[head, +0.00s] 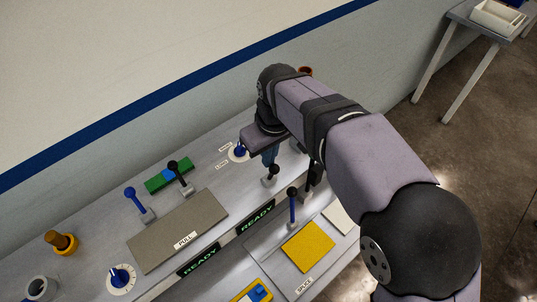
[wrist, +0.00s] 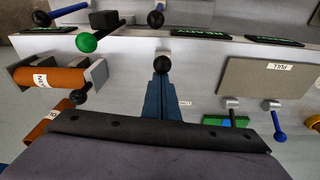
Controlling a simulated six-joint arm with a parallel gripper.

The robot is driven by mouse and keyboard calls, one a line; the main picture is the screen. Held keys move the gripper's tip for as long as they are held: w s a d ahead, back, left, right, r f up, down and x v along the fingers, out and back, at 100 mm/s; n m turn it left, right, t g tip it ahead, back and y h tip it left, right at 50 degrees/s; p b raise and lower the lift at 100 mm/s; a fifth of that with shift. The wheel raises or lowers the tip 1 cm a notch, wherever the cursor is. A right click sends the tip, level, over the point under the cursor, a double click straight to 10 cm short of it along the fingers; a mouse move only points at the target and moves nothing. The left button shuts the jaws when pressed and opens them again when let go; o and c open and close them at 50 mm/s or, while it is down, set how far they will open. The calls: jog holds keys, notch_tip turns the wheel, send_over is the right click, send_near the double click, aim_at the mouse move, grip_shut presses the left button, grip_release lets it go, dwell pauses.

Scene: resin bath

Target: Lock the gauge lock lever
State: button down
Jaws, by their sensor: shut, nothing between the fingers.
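A short lever with a black ball knob (head: 273,170) stands on a small pale base near the middle of the grey console. No readable label names it as the gauge lock lever. The same black ball (wrist: 163,64) shows in the wrist view, right at my fingertips. My gripper (head: 269,164) points down at this lever from behind it, its blue fingers shut together and empty. In the wrist view, my gripper (wrist: 161,76) ends against or just short of the ball; I cannot tell whether they touch. My arm hides part of the console to the right.
A blue-handled lever with black ball (head: 292,192) stands in front, by a yellow plate (head: 307,247). Further left are a grey plate (head: 178,230) and two levers.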

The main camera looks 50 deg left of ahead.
jog(key=shift+b, duration=0.35)
jog(key=shift+d+f+b, duration=0.1)
jog(key=shift+f+b, duration=0.1)
jog(key=shift+b, duration=0.25)
jog(key=shift+d+y+b, duration=0.35)
jog(key=shift+y+b, duration=0.15)
jog(key=shift+b, duration=0.6)
jog(key=shift+d+b, duration=0.4)
jog(key=shift+d, duration=0.5)
jog(key=shift+f, duration=0.1)
